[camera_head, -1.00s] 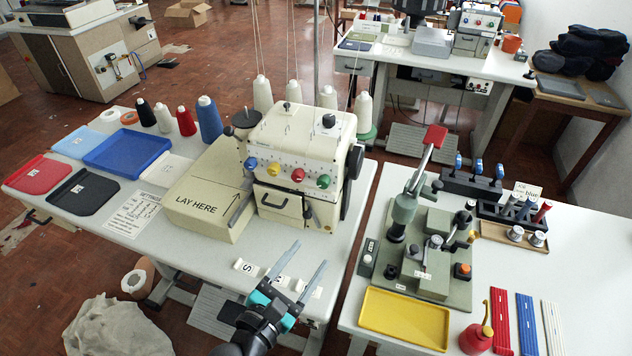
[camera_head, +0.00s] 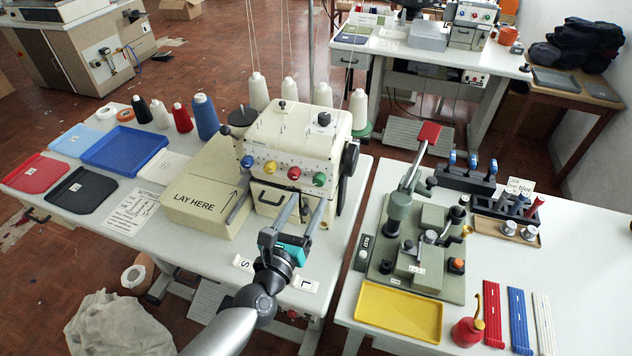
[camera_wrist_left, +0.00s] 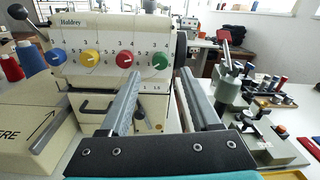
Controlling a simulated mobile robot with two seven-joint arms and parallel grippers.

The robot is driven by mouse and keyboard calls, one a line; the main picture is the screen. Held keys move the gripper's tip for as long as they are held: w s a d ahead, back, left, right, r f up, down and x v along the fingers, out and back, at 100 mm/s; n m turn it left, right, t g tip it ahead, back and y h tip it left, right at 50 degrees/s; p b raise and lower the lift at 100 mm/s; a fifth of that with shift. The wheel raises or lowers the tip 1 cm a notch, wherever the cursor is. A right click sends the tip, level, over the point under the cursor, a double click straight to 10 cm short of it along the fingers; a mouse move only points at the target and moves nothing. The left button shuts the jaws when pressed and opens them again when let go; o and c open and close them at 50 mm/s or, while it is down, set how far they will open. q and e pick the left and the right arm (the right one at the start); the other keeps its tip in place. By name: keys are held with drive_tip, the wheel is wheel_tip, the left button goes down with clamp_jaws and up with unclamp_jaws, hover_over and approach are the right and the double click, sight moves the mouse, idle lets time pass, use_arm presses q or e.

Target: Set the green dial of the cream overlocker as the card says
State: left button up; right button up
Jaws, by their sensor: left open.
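The cream overlocker (camera_head: 300,133) stands on the left table, with blue, yellow, red and green dials in a row on its front. The green dial (camera_head: 319,179) is the rightmost; it also shows in the left wrist view (camera_wrist_left: 160,62), with small numbers around it. My left gripper (camera_head: 305,200) is open and empty, its fingers pointing at the machine's front just below the red and green dials. In the left wrist view the fingers (camera_wrist_left: 160,85) lie below and to either side of the green dial, apart from it. A settings card (camera_head: 131,210) lies on the table; its writing is too small to read.
The cream block marked "LAY HERE" (camera_head: 200,198) adjoins the overlocker's left. Thread cones (camera_head: 205,116) and trays (camera_head: 125,150) stand further left. On the right table are a green press (camera_head: 420,235) and a yellow tray (camera_head: 398,312). Labels S and L lie at the front edge.

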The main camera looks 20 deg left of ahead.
sight(317, 183)
use_arm(q)
drive_tip(key=shift+w+d, duration=0.2)
drive_tip(key=shift+w, duration=2.95)
clamp_jaws()
